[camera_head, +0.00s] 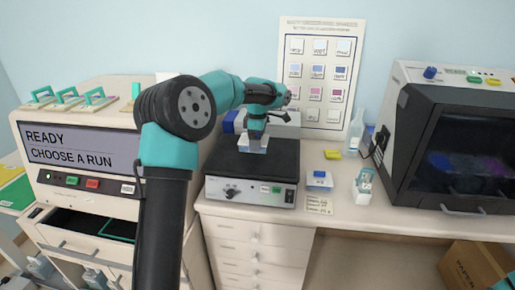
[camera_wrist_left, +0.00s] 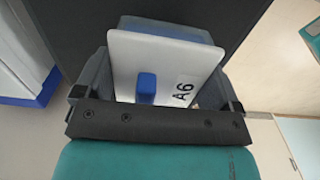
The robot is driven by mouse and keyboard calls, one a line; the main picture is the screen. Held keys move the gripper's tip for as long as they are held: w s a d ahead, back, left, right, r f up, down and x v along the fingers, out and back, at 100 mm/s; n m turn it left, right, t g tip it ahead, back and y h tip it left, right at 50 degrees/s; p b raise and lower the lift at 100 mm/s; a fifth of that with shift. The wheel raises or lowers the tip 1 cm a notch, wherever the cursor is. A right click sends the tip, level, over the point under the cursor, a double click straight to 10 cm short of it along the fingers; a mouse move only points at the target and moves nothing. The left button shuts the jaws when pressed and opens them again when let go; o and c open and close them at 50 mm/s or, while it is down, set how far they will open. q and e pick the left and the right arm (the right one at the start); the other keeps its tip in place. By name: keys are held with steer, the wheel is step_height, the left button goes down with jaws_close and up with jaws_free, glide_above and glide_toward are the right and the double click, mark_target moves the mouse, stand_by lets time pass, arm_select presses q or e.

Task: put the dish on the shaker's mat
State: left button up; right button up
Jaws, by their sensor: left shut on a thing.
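The dish (camera_head: 252,147) is a small pale box; in the wrist view its white lid (camera_wrist_left: 188,72) carries a blue knob and the mark A6, with a blue edge at the far side. My left gripper (camera_head: 254,131) is shut on the dish, with a finger at each side of it in the wrist view. It holds the dish over the back middle of the shaker's black mat (camera_head: 225,166). I cannot tell whether the dish touches the mat. The shaker (camera_head: 262,191) stands on the bench with its knob and buttons facing front. My right gripper is not in view.
A blue-and-white box (camera_head: 319,181), a yellow item (camera_head: 332,154), a bottle (camera_head: 355,132) and a small clear holder (camera_head: 364,182) stand right of the shaker. A dark-fronted machine (camera_head: 455,145) is at the right. A stainer with a screen (camera_head: 75,145) is at the left. The mat's front is clear.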

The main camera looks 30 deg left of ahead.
arm_select(q)
steer(key=shift+f, duration=1.75)
steer(key=shift+f, duration=0.15)
steer(key=o, duration=0.8)
steer(key=shift+c, duration=0.2)
step_height(320, 180, up, 12)
steer(key=shift+r, duration=0.15)
